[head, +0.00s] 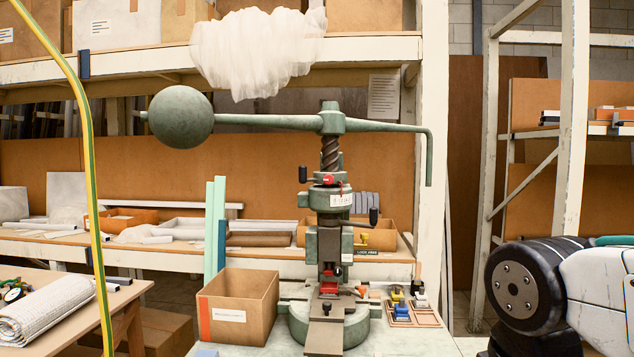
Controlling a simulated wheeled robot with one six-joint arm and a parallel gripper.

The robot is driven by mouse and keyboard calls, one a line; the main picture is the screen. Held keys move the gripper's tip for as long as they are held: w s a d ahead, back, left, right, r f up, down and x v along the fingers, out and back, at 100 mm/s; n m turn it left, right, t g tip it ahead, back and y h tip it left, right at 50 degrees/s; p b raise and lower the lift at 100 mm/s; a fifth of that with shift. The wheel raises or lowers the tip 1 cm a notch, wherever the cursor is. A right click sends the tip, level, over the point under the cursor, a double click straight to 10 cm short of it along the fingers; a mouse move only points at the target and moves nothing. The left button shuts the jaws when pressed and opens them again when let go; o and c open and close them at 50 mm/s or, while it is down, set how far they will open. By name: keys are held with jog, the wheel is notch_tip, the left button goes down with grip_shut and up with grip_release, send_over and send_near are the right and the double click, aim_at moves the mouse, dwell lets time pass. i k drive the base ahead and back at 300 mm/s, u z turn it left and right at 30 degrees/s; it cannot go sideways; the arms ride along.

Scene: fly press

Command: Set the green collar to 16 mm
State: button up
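A green fly press (331,245) stands upright on the bench in the middle of the head view. A green collar (320,198) sits around its column below the thick screw (331,153). A small white label with marks too small to read (341,200) is on or just in front of the collar. A red part (330,180) sits just above it. Black handles stick out at the upper left (303,174) and lower right (374,215). The collar's setting cannot be read. My gripper is not in view; only part of my arm shows at the right edge.
The press's long arm with a ball weight (181,116) spans above the collar. An open cardboard box (237,306) stands left of the press base, and a tray with small coloured tools (427,318) lies right. A yellow-green cable (88,150) hangs at left.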

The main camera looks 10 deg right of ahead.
aim_at(341, 177)
jog(key=u, duration=0.4)
jog(key=i, duration=1)
jog(key=z, duration=0.4)
